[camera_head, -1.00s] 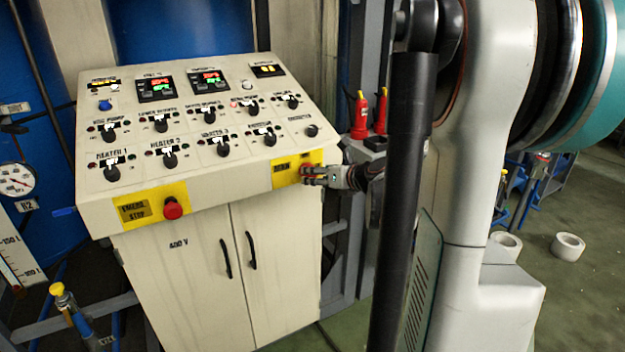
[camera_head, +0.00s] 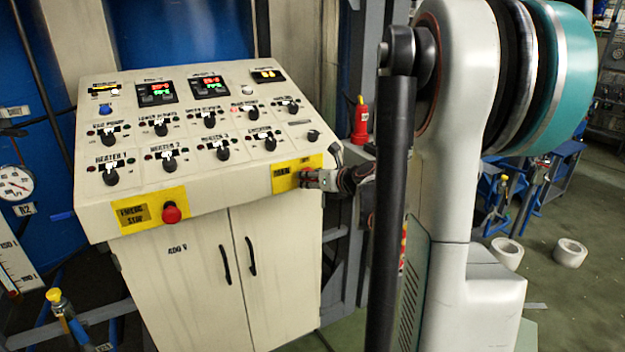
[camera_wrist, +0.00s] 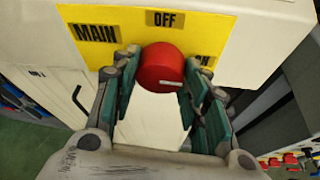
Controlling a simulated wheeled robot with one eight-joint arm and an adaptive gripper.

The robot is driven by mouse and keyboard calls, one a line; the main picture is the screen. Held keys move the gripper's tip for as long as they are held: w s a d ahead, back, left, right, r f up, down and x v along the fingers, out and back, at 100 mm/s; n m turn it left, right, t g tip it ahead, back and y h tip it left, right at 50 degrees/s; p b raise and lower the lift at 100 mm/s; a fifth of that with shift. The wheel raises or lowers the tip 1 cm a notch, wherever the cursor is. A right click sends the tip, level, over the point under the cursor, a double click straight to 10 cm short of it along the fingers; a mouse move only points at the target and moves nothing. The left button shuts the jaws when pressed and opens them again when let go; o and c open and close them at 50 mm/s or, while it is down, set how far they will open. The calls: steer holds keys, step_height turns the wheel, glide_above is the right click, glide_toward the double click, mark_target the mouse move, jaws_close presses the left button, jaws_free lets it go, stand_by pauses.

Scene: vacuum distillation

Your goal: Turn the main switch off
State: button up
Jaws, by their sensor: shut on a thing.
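The main switch is a round red knob (camera_wrist: 161,67) with a small white mark on its face, on a yellow plate (camera_wrist: 125,22) lettered MAIN and OFF. In the wrist view the white mark points to the right. My gripper (camera_wrist: 158,85) has its green-padded fingers on both sides of the knob and is shut on it. In the head view my gripper (camera_head: 313,179) meets the right end of the panel's front edge at the yellow plate (camera_head: 285,175), and hides most of the knob.
The control panel (camera_head: 200,200) carries several black knobs and lit displays. A red emergency stop button (camera_head: 171,213) sits left on the same front edge. Cabinet doors (camera_head: 200,290) are below. A red bottle (camera_head: 361,120) stands behind my arm.

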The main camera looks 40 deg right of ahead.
steer(key=n+h, duration=0.1)
steer(key=n, duration=0.1)
steer(key=n+h, duration=0.1)
steer(key=n, duration=0.1)
steer(key=n+h, duration=0.1)
steer(key=h, duration=0.1)
steer(key=shift+w+a+n+g, duration=0.1)
steer(key=shift+a+n+g, duration=0.15)
steer(key=shift+n+g, duration=0.15)
steer(key=shift+o, duration=0.2)
steer(key=n+h+b, duration=0.1)
steer(key=n+h, duration=0.1)
steer(key=n, duration=0.1)
steer(key=shift+f, duration=0.15)
steer(key=shift+n+t+h+b, duration=0.4)
steer(key=shift+n+h+b, duration=0.55)
steer(key=shift+n, duration=0.85)
steer(key=shift+c, duration=0.2)
steer(key=shift+o, duration=0.2)
steer(key=o, duration=1)
